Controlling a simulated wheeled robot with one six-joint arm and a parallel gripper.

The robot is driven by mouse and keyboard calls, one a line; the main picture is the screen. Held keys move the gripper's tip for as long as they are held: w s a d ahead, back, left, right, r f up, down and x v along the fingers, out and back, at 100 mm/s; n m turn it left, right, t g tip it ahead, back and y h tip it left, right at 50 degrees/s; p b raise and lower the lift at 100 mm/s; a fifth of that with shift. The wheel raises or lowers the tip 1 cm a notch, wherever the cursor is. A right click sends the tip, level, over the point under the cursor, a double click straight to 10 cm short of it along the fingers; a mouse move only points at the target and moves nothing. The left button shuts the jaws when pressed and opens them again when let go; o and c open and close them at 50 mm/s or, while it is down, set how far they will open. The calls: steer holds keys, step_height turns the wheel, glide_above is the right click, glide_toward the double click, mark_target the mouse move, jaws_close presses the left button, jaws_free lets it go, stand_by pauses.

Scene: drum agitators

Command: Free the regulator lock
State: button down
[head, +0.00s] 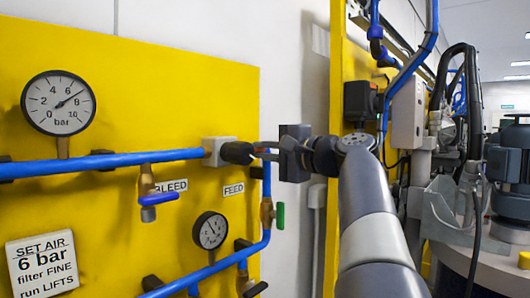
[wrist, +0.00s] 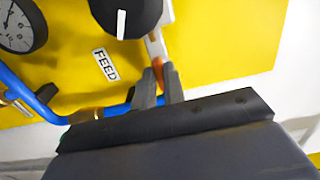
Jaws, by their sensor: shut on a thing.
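The regulator (head: 213,152) is a pale block on the blue pipe, with a black knob (head: 237,152) facing right. The knob (wrist: 125,15) fills the top of the wrist view and carries a white mark. A small orange piece (wrist: 158,72), which looks like the lock, sits beside the knob at the end of a pale strip (wrist: 155,45). My gripper (head: 262,151) is at the knob's right side. In the wrist view its two fingers (wrist: 159,88) are closed on the orange piece. The fingers hide much of it.
A large gauge (head: 59,103) and a small gauge (head: 210,231) are on the yellow panel (head: 150,80). A green-handled valve (head: 267,213) hangs below my gripper, and a blue-handled valve (head: 148,195) is at the BLEED label. Pipes and machinery stand at the right.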

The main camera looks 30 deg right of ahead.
steer(key=c, duration=1.5)
jaws_free()
steer(key=shift+s, duration=0.1)
steer(key=b+v, duration=0.1)
steer(key=v, duration=0.9)
steer(key=shift+s+d+b, duration=0.15)
steer(key=shift+s+b, duration=0.2)
steer(key=shift+b, duration=0.05)
